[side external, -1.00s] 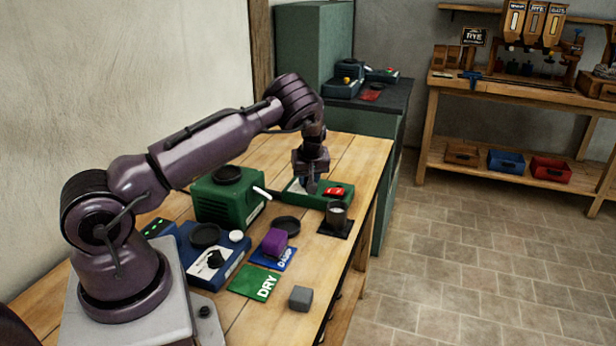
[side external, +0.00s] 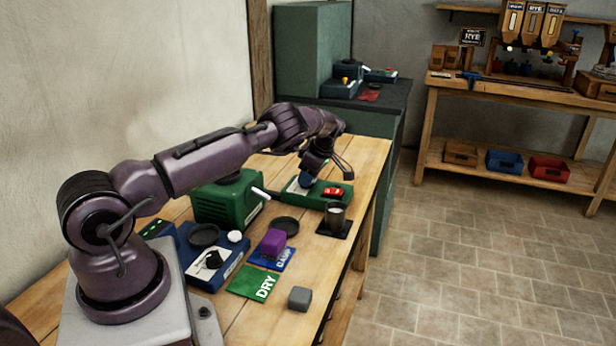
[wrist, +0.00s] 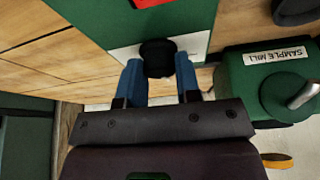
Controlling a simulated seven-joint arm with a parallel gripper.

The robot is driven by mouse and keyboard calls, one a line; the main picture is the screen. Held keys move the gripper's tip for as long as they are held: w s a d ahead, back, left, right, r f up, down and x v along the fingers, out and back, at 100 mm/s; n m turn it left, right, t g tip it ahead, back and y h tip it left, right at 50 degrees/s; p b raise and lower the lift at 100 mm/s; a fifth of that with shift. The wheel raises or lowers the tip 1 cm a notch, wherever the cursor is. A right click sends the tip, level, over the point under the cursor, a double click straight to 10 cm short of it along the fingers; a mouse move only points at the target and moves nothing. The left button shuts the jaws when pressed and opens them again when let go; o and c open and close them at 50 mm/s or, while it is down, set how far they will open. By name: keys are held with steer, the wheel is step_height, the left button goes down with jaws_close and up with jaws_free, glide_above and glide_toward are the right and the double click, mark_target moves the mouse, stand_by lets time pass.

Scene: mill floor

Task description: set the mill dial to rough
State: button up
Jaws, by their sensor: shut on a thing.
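The black dial knob (wrist: 157,57) sits on a white plate on the low green control box (wrist: 95,18). My gripper (wrist: 158,66) has its two blue fingers on either side of the knob and is shut on it. In the side view my gripper (side external: 306,181) is tilted over the left part of the green box (side external: 318,203); the knob is hidden there. The dial's markings and the knob's pointer cannot be read. The box's red switch (side external: 333,192) is to the right of my gripper. The green sample mill (wrist: 265,85) stands beside the box.
A cup on a black pad (side external: 335,215) stands close in front of the green box. A blue device (side external: 225,265) with its own black knob, a purple block (side external: 272,242), a grey block (side external: 300,297) and a green DRY card (side external: 252,284) are nearer on the bench.

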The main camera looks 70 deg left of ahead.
steer(key=shift+n+g+h, duration=0.4)
steer(key=shift+n+h, duration=0.1)
steer(key=shift+n, duration=1.2)
steer(key=shift+w+n, duration=0.1)
steer(key=shift+n, duration=0.2)
steer(key=o, duration=0.9)
steer(key=v, duration=0.4)
steer(key=shift+w+a+r, duration=0.1)
steer(key=shift+r, duration=0.15)
step_height(320, 180, up, 8)
steer(key=shift+f, duration=0.25)
